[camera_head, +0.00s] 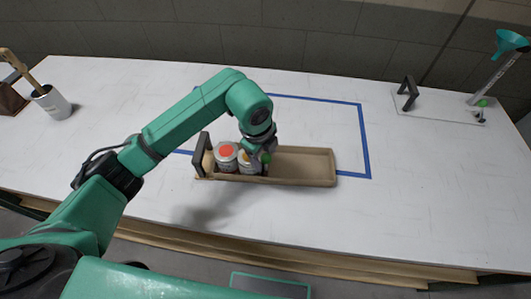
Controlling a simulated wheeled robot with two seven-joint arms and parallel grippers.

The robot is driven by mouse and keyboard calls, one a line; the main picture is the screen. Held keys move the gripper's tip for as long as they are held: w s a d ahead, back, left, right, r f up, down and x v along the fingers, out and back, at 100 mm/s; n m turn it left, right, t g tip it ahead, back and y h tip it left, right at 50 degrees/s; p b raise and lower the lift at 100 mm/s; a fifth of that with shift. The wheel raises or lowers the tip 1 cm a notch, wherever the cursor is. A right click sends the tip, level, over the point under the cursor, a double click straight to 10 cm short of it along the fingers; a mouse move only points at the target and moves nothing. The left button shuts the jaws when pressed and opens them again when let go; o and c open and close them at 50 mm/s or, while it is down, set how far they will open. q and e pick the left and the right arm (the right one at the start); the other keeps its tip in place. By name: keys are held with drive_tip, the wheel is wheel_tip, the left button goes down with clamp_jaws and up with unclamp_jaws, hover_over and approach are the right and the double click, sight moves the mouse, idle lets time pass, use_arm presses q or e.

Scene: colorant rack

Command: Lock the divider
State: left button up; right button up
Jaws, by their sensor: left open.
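A long tan rack (305,168) lies on the white table, partly over the front line of a blue taped outline. Two cans stand in its left part, one with a red dot on its lid (226,152) and one beside it (246,162), partly covered by my gripper. A dark upright handle (201,153) is at the rack's left end. A green knob (266,158) shows just right of the cans; the divider itself is mostly hidden. My left gripper (258,154) is open, close above the knob and the second can. Whether it touches them cannot be told. My right gripper is not in view.
The rack's right half is empty.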

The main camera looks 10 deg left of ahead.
use_arm(q)
drive_tip(key=shift+d+f, duration=0.2)
drive_tip(key=shift+f, duration=0.55)
clamp_jaws()
drive_tip(key=shift+w, duration=0.1)
idle(0.8)
